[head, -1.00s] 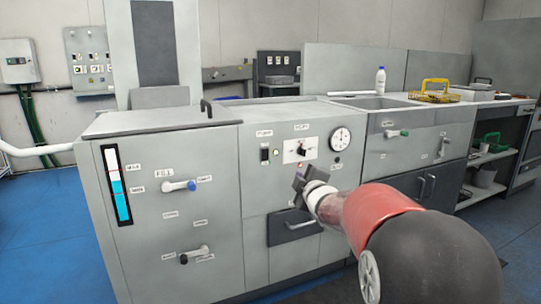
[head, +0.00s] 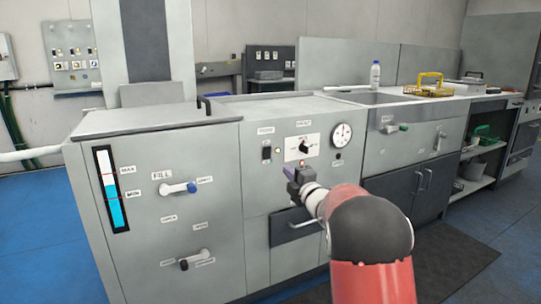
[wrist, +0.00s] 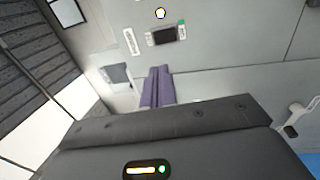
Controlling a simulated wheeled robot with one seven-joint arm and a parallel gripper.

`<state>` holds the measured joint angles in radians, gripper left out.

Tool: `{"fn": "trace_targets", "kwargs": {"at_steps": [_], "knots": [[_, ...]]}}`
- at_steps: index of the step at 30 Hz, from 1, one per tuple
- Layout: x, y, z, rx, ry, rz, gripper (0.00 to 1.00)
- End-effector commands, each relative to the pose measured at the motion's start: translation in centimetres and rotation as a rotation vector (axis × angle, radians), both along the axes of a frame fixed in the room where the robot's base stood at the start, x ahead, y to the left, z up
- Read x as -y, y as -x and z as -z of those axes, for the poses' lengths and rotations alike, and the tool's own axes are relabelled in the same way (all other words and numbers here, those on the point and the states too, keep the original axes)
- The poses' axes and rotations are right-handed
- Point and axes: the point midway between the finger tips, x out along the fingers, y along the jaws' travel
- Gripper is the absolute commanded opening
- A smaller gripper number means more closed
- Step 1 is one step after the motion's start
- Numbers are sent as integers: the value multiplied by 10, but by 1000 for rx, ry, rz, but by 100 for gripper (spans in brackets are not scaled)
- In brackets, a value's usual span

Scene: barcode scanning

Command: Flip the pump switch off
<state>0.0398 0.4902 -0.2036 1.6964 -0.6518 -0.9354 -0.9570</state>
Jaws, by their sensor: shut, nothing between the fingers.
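The pump switch (head: 266,153) is a small dark rocker under a label on the front of the grey machine. A small round lamp (head: 277,151) sits just right of it. In the wrist view the switch (wrist: 164,36) is turned sideways, with the lamp (wrist: 160,13) above it and a white and green mark at its right end. My gripper (head: 290,173) is in front of the panel, below and right of the switch in the head view. Its purple fingers (wrist: 158,86) are together and empty, pointing towards the switch, apparently short of it. I cannot tell the rocker's position.
A rotary knob (head: 304,147) and a round gauge (head: 341,135) are right of the switch. A drawer handle (head: 303,224) lies below my gripper. The blue-tipped fill lever (head: 180,188) sticks out at the left, beside a level gauge (head: 112,189).

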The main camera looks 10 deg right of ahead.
Motion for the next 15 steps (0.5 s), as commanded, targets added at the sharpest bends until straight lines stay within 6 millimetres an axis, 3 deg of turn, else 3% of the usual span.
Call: {"fn": "trace_targets", "kwargs": {"at_steps": [15], "knots": [[-32, -96, -16, -1, 0, -1, 0]]}}
